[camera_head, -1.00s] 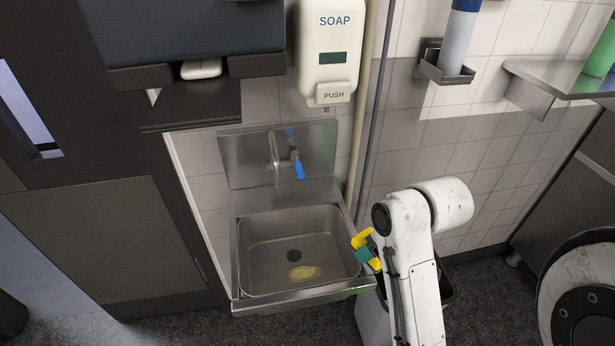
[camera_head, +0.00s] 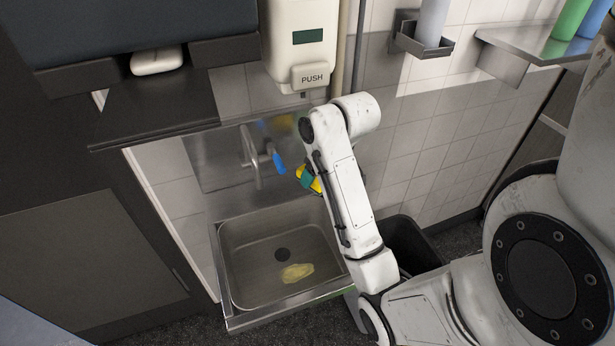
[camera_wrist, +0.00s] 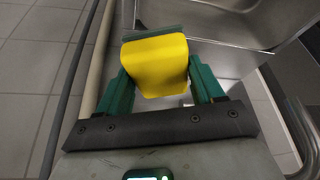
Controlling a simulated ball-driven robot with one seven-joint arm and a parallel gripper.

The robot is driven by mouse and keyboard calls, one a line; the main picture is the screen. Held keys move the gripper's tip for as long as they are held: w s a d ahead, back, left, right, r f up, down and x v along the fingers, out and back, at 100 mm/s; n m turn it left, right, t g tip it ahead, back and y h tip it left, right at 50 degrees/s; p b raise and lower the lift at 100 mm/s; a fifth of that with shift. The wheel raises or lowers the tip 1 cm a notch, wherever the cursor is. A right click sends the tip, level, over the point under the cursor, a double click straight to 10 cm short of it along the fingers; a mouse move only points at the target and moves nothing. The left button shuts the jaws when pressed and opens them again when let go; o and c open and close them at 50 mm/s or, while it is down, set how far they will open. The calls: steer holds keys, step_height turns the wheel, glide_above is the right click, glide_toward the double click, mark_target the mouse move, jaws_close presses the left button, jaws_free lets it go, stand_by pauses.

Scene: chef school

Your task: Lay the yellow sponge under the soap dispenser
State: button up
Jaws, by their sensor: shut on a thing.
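The yellow sponge (camera_wrist: 156,64) is held between the green fingers of my gripper (camera_wrist: 158,85) in the wrist view. In the head view, a small part of the sponge (camera_head: 316,185) and green fingers (camera_head: 306,178) show left of my white arm, above the right back of the sink; the arm hides the rest. The soap dispenser (camera_head: 301,40), a white wall box marked PUSH, hangs above and slightly left of the gripper. Its top is cut off by the picture edge.
The steel sink (camera_head: 245,240) lies below, with a pale yellow patch (camera_head: 297,272) in its basin. A tap with a blue tip (camera_head: 279,163) stands left of my gripper. A pipe (camera_head: 339,50) runs down the wall right of the dispenser. A dark bin (camera_head: 408,243) stands right of the sink.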

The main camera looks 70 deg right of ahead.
steer(key=w+d+f, duration=0.1)
steer(key=f, duration=0.1)
steer(key=w+d+f+b, duration=0.1)
steer(key=d+f, duration=0.1)
steer(key=w+d+f, duration=0.1)
steer(key=f, duration=0.1)
steer(key=shift+w+d+f, duration=0.25)
steer(key=shift+w+d, duration=0.05)
steer(key=shift+w, duration=0.1)
steer(key=shift+w+d+f, duration=0.25)
steer(key=shift+w+d, duration=0.05)
steer(key=o, duration=1)
steer(key=shift+f, duration=0.1)
steer(key=p+v, duration=0.2)
steer(key=v, duration=0.8)
steer(key=shift+r+p, duration=0.25)
steer(key=shift+p, duration=0.05)
steer(key=shift+p+v, duration=0.9)
steer(key=shift+p, duration=0.15)
